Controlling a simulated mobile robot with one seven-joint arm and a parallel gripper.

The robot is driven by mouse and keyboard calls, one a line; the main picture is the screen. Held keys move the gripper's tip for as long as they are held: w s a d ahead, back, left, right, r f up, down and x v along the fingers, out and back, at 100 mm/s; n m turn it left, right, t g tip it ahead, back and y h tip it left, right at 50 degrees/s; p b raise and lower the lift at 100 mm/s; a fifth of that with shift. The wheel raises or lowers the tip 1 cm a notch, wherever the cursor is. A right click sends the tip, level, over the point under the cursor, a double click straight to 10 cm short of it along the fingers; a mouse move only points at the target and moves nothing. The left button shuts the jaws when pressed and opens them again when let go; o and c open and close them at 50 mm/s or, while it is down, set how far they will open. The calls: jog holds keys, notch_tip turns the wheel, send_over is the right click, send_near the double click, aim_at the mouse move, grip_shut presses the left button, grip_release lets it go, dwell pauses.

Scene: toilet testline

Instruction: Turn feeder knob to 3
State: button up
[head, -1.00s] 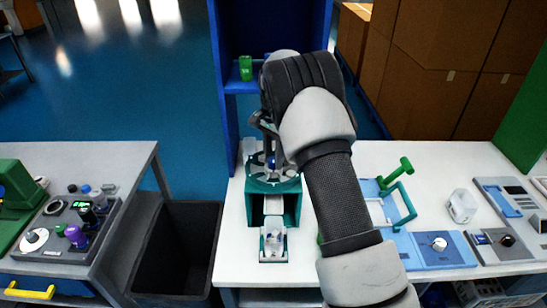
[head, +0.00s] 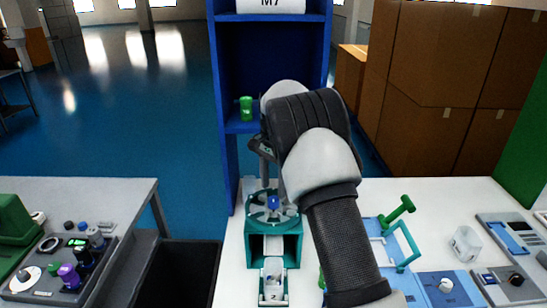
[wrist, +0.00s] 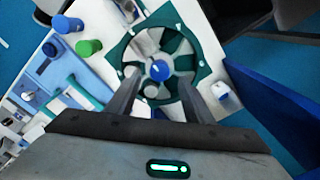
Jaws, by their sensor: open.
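The feeder (head: 290,246) is a teal box on the white table in the head view, with a round, spoked wheel (head: 257,212) on top. Its blue knob (head: 273,202) is at the wheel's centre. In the wrist view the knob (wrist: 160,69) shows as a blue round top on the pale wheel hub. My gripper (wrist: 160,82) is open, pointing down over the wheel, with one finger on each side of the knob in the picture. I cannot tell how far above the knob the fingertips are.
A blue shelf (head: 228,160) with a green cup (head: 246,108) stands behind the feeder. Right of my arm are a green-handled fixture (head: 398,210) and blue panels. A small tray (head: 273,282) is in front. A dark bin (head: 180,270) is left of the table.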

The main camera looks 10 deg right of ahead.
aim_at(274, 198)
notch_tip(274, 198, up, 12)
jog(key=shift+r, duration=0.25)
jog(key=s+d+r+n+t, duration=0.2)
jog(key=s+r, duration=0.4)
jog(key=s, duration=0.3)
jog(key=s+d+r+n+t, duration=0.1)
jog(key=s+d+r+n, duration=0.15)
jog(key=s+r, duration=0.5)
jog(key=s+f+n+t, duration=0.1)
jog(key=s+f+n, duration=0.2)
jog(key=s, duration=0.7)
jog(key=s+f+n+t, duration=0.1)
jog(key=s+f+n, duration=0.2)
jog(key=s, duration=0.8)
notch_tip(274, 198, down, 2)
jog(key=shift+s+f+t, duration=0.2)
jog(key=shift+s+t, duration=0.05)
jog(key=shift+t, duration=0.05)
